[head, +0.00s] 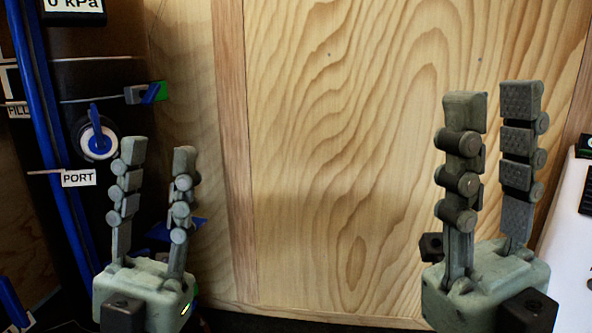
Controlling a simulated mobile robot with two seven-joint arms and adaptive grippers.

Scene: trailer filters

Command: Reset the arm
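My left gripper (159,152) is at the lower left, pointing up, its two grey-green fingers apart with nothing between them. It stands in front of a dark panel with blue piping. My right gripper (497,92) is at the right, larger in the picture, also pointing up. Its two fingers are apart and a strip of wooden wall shows between them. Neither gripper holds anything. Most of both arms is out of view below the picture.
A light wooden wall (340,100) fills the middle. At the left are a dark panel (95,40), a blue-and-white round knob (97,137), a blue pipe (40,100), a "PORT" label (78,178) and a "0 kPa" label (73,5). A white object (572,225) stands at the right edge.

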